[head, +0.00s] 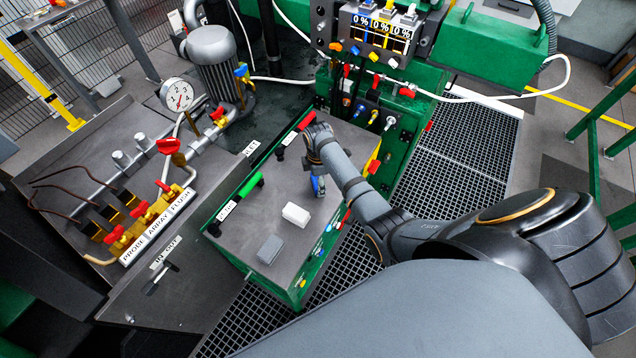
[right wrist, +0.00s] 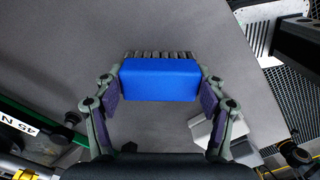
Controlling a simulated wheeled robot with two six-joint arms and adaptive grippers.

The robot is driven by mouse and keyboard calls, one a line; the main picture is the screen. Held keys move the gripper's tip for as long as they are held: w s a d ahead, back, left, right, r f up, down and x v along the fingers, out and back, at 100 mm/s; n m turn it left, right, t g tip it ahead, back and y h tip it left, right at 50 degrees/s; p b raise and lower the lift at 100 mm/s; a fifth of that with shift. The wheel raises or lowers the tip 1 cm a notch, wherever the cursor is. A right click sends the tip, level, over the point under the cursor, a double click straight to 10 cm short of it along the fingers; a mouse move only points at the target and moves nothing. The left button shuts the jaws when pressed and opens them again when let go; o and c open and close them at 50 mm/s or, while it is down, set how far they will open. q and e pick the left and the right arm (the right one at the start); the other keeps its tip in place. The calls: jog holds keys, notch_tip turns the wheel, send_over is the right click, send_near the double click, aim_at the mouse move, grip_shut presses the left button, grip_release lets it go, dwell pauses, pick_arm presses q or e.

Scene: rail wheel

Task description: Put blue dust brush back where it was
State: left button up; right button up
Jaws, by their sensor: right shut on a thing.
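The blue dust brush (right wrist: 160,80) is between the two fingers of my right gripper (right wrist: 160,92) in the right wrist view. Its blue body faces the camera, and a row of grey bristles shows along its far edge. In the head view the brush shows as a small blue patch (head: 318,187) below my right wrist, over the dark top of the green cabinet (head: 340,150). My right gripper is shut on the brush. I cannot tell whether the brush touches the top. My left gripper is not in view.
A white block (head: 295,214) and a grey block (head: 270,248) lie on the cabinet top near its front. A green handle (head: 248,188) and a red handle (head: 300,127) stand along its left edge. A control panel (head: 375,35) rises behind.

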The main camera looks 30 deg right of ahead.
jog(key=shift+s+r, duration=0.1)
jog(key=o, duration=1.1)
jog(key=shift+d, duration=0.1)
jog(key=shift+c, duration=0.2)
jog(key=shift+o, duration=0.8)
jog(key=shift+f, duration=0.2)
jog(key=shift+r, duration=0.55)
pick_arm(q)
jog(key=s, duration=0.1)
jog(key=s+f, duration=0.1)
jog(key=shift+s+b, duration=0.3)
jog(key=shift+b, duration=0.1)
pick_arm(e)
notch_tip(320, 180, up, 11)
jog(key=shift+r, duration=0.15)
